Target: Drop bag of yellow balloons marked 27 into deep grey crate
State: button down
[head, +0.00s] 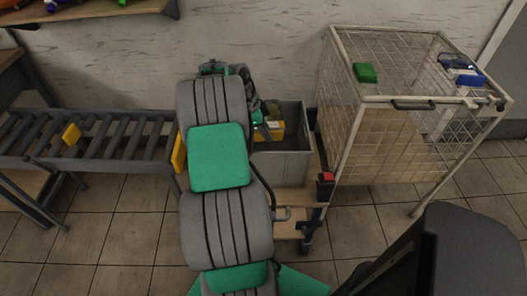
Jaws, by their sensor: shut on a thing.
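My gripper (265,120) is at the far end of my arm, over the left part of the deep grey crate (285,167). My arm hides much of the gripper and the crate's left side. A yellow bag (272,132) shows right at the fingers, which are shut on it. The bag appears at or inside the crate's opening, near its back wall. Its number is too small to read, and I cannot tell how high it is above the crate's floor.
The crate stands on a wooden-decked cart (290,229). A roller conveyor (95,138) is at left. Tiled floor is free in front.

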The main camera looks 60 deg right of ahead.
jog(key=shift+f, duration=0.7)
jog(key=c, duration=1.4)
grip_release()
jog(key=shift+o, duration=0.2)
jog(key=shift+r, duration=0.1)
jog(key=v, duration=0.7)
jog(key=shift+w+a+r, duration=0.1)
jog(key=shift+w+r, duration=0.05)
jog(key=shift+r, duration=0.2)
